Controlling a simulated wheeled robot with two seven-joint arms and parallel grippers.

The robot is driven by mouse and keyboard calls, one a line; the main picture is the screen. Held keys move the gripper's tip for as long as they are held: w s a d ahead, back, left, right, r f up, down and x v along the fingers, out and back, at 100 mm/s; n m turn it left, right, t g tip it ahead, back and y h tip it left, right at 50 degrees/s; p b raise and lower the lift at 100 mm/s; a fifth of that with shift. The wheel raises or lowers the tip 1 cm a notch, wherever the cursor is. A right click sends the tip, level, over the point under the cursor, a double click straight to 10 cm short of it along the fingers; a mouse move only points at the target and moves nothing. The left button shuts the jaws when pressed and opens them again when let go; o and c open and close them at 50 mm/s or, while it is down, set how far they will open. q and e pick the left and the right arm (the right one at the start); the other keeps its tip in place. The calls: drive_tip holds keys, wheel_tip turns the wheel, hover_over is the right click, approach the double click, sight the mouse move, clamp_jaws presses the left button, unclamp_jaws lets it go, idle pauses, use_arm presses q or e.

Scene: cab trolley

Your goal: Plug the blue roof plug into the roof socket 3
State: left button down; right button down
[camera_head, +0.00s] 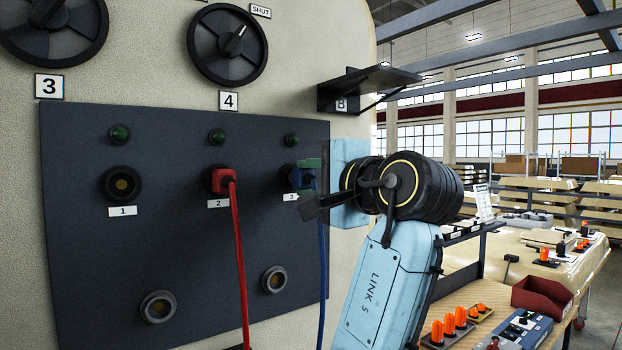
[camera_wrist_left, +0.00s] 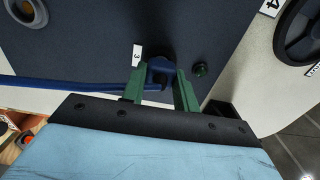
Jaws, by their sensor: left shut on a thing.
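My left gripper (camera_head: 309,172) is at the right side of the dark panel, at the socket labelled 3. In the left wrist view its two green fingers (camera_wrist_left: 160,88) are shut on the blue roof plug (camera_wrist_left: 160,71). The plug also shows in the head view (camera_head: 300,181), partly hidden by the gripper. Its blue cable (camera_head: 322,265) hangs down beside the panel. Roof socket 3 (camera_head: 289,169) is mostly covered by plug and gripper; the plug's front is at it, but I cannot tell how deep it sits. My right gripper is not in view.
A red plug (camera_head: 221,181) with a red cable sits in socket 2. Socket 1 (camera_head: 122,185) is empty. Two round ports (camera_head: 158,307) are lower on the panel. A dark bracket shelf (camera_head: 368,84) juts out above my arm. A workbench (camera_head: 480,305) with parts stands at the right.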

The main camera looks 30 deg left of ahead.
use_arm(q)
drive_tip(key=shift+w+a, duration=0.15)
drive_tip(key=shift+a, duration=0.15)
idle(0.5)
drive_tip(key=c, duration=1)
unclamp_jaws()
drive_tip(key=shift+d, duration=0.1)
drive_tip(key=b+v, duration=0.3)
drive_tip(key=v, duration=1)
drive_tip(key=shift+o, duration=0.5)
drive_tip(key=shift+d, duration=0.1)
drive_tip(key=o, duration=0.9)
